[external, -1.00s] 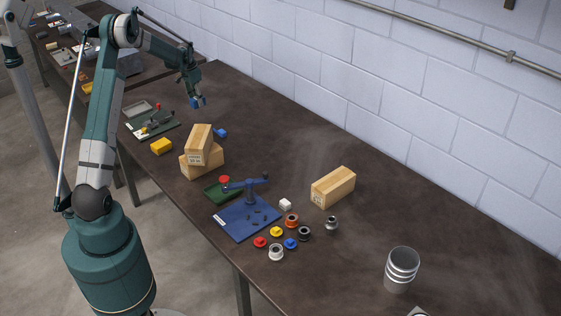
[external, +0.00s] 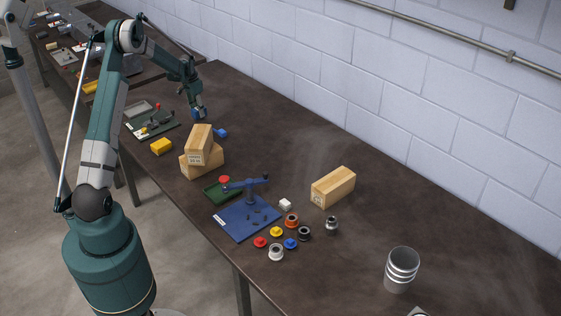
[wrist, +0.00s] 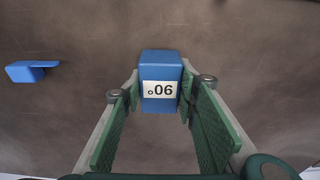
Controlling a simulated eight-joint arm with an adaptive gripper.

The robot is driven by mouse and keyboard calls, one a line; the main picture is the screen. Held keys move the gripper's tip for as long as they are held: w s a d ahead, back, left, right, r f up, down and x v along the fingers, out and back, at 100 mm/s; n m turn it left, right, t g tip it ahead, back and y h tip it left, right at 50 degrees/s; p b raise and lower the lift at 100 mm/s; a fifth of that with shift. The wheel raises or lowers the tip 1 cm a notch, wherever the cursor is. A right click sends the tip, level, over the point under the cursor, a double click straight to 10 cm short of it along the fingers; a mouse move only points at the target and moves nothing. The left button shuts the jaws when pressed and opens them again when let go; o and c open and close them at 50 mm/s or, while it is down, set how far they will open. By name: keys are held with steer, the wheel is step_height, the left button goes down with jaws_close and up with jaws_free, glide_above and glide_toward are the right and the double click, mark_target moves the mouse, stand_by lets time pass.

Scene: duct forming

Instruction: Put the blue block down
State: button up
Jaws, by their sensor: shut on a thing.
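I cannot tell whether the block touches the tabletop.
Another small blue piece (external: 220,132) lies on the table nearby; it also shows in the wrist view (wrist: 25,71). Stacked wooden blocks (external: 198,145), a yellow block (external: 161,146) and a green fixture (external: 152,126) stand close.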

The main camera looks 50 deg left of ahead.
mark_target(196, 109)
steer(key=shift+f, duration=0.65)
steer(key=shift+f, duration=0.15)
steer(key=o, duration=1.1)
steer(key=shift+c, duration=0.2)
steer(key=r, duration=0.4)
steer(key=s+r, duration=0.1)
steer(key=r, duration=0.7)
steer(key=shift+s+r+p, duration=0.15)
steer(key=shift+s+p, duration=0.1)
steer(key=shift+p, duration=0.05)
